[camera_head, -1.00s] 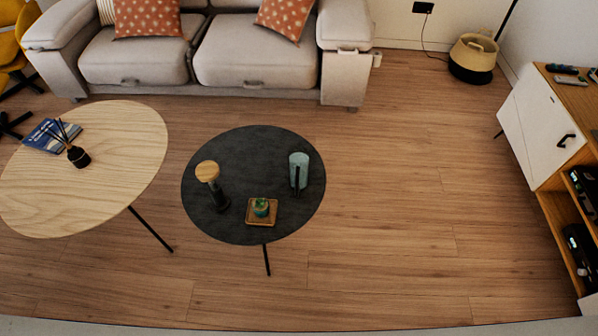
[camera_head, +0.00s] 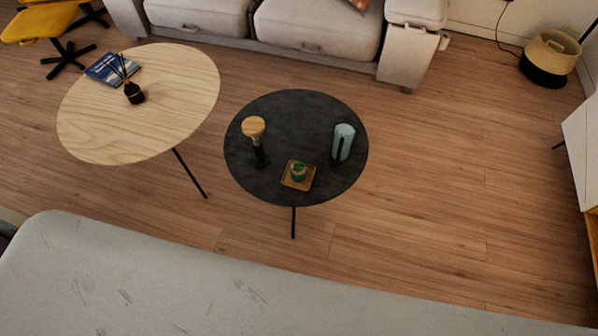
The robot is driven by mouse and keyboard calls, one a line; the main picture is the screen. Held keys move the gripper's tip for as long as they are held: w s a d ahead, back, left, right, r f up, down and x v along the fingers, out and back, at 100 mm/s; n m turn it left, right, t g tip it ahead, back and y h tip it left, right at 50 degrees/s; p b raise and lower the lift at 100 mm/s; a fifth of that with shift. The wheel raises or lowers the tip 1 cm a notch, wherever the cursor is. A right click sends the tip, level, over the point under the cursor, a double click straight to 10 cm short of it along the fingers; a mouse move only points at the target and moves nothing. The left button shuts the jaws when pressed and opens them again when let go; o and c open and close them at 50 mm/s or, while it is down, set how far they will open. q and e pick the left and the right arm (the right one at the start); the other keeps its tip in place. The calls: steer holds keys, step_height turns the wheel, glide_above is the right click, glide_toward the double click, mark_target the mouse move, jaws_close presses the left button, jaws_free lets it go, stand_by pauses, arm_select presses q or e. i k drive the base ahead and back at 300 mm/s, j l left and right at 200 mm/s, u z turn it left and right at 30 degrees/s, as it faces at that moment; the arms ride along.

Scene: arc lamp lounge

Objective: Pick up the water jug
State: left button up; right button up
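A pale teal jug (camera_head: 344,140) with a dark handle stands upright on the right side of a round black table (camera_head: 290,108). It appears to be the water jug. Its handle side faces toward me. A dark object with a round wooden top (camera_head: 254,127) stands on the left side of the same table. A small green item (camera_head: 298,171) sits on a square wooden tray (camera_head: 291,184) near the front edge. Neither of my grippers is in view.
A pale grey surface (camera_head: 200,285) spans the foreground, between me and the tables. An oval wooden table (camera_head: 180,90) with a book (camera_head: 105,69) and a black diffuser (camera_head: 133,93) stands left. A sofa (camera_head: 320,35) is behind. Wooden floor (camera_head: 450,180) is clear to the right.

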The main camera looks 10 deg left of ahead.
mark_target(345, 128)
steer(key=l+u, duration=0.1)
steer(key=u, duration=1.15)
steer(key=l+u, duration=0.45)
steer(key=l, duration=0.15)
steer(key=l+u, duration=0.45)
steer(key=l, duration=0.15)
steer(key=k+l+u, duration=0.25)
steer(key=l+u, duration=0.2)
steer(key=l, duration=0.1)
